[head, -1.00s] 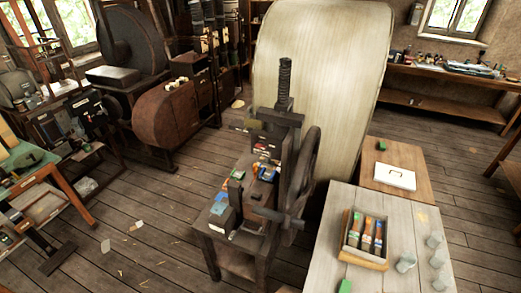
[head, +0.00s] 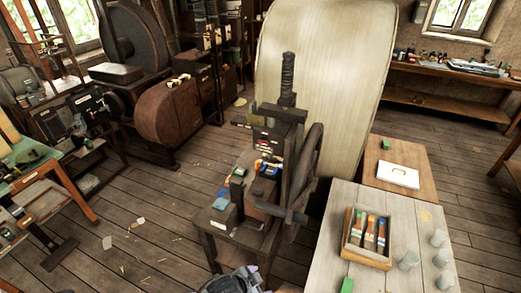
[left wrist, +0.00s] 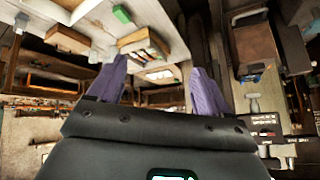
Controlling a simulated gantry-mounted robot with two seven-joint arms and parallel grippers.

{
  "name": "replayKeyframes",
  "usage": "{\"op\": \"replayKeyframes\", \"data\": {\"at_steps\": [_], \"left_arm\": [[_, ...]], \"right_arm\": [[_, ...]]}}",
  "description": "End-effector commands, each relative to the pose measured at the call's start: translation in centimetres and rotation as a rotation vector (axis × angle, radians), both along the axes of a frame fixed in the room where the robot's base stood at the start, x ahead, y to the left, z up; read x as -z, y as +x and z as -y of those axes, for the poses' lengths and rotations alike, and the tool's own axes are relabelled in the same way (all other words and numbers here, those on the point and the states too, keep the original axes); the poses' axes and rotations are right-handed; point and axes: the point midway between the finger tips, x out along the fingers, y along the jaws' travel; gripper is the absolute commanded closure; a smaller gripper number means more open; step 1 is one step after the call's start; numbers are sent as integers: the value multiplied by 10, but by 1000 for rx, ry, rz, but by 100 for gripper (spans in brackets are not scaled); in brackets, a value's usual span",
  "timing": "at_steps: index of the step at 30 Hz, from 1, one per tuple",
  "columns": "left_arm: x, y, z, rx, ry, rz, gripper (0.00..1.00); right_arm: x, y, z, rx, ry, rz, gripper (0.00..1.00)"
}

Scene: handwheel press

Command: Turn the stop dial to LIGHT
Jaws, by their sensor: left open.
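The dark handwheel press (head: 283,125) stands on a wooden stand in the middle of the head view, with its large wheel (head: 309,165) on the right side. I cannot make out the stop dial or any LIGHT mark at this size. My left gripper (left wrist: 155,85) shows two purple fingers spread apart with nothing between them in the left wrist view. In the head view, part of this gripper (head: 240,279) shows at the bottom edge, in front of and below the press stand. My right gripper is in neither view.
A pale table (head: 335,235) stands right of the press. It bears a wooden tray (head: 367,257) of coloured items, several grey cups and a green block (head: 347,285). A large pale curved panel (head: 330,70) rises behind the press. Floor is open to the left.

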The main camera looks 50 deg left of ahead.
Motion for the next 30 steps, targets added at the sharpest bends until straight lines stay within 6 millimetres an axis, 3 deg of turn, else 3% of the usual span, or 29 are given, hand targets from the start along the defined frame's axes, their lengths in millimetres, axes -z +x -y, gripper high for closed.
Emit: {"op": "replayKeyframes", "data": {"at_steps": [1,6,10,15,18,21,25,30], "left_arm": [[22,29,-32,-29,28,68,21],[32,113,-137,-131,87,305,21],[17,167,-221,-237,104,495,21],[-22,209,-307,-379,81,693,21],[-47,221,-338,-443,56,771,21],[-78,229,-356,-481,40,847,21],[-110,237,-361,-493,30,916,21],[-125,245,-363,-494,23,944,21]], "right_arm": [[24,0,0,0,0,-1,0],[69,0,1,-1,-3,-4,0],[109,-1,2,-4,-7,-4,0],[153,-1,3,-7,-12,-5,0],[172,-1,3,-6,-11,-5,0],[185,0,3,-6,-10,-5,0],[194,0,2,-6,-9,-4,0],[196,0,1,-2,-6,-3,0]]}}
